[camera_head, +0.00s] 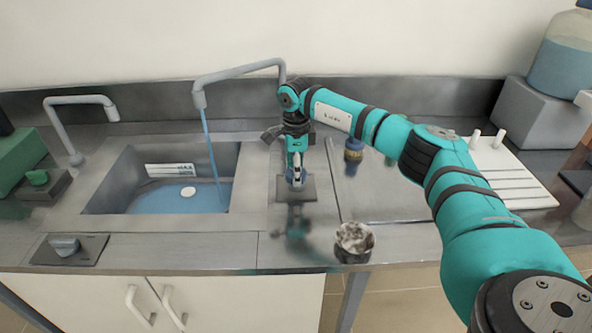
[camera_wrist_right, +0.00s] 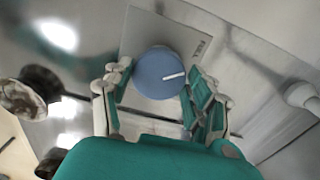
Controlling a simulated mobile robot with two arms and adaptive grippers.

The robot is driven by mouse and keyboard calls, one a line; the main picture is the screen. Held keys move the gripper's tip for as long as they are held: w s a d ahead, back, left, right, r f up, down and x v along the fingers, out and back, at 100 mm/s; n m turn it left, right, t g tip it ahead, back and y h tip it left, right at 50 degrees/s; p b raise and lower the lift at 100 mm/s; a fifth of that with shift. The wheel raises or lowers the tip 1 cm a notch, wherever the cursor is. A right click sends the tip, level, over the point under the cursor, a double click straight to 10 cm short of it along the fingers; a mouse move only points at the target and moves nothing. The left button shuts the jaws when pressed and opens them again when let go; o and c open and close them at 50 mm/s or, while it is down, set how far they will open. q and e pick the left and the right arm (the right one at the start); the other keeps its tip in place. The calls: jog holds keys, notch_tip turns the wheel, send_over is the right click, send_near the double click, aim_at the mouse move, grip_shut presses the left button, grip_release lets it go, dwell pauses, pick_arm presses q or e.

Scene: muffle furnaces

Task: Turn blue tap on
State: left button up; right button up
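The blue tap knob (camera_wrist_right: 160,73) is round with a white line pointing right, and sits on a square grey plate (camera_wrist_right: 150,28). My right gripper (camera_wrist_right: 160,90) has its fingers spread on both sides of the knob; a narrow gap seems to show at the left finger. In the head view my right gripper (camera_head: 295,176) points down over the plate (camera_head: 312,188), right of the sink, and mostly hides the knob. A thin stream of water (camera_head: 212,150) runs from the middle faucet (camera_head: 235,72) into the sink (camera_head: 225,210). My left gripper is not in view.
A second faucet (camera_head: 82,101) stands left of the sink without water. A grey knob (camera_head: 65,246) sits front left, a green knob (camera_head: 38,178) far left. A small cup-like container (camera_head: 354,242) stands at the counter's front edge. A white rack (camera_head: 505,175) is at right.

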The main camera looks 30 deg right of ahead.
jog(key=o, duration=0.3)
jog(key=shift+o, duration=0.2)
notch_tip(320, 180, up, 12)
dwell(0.4)
dwell(0.4)
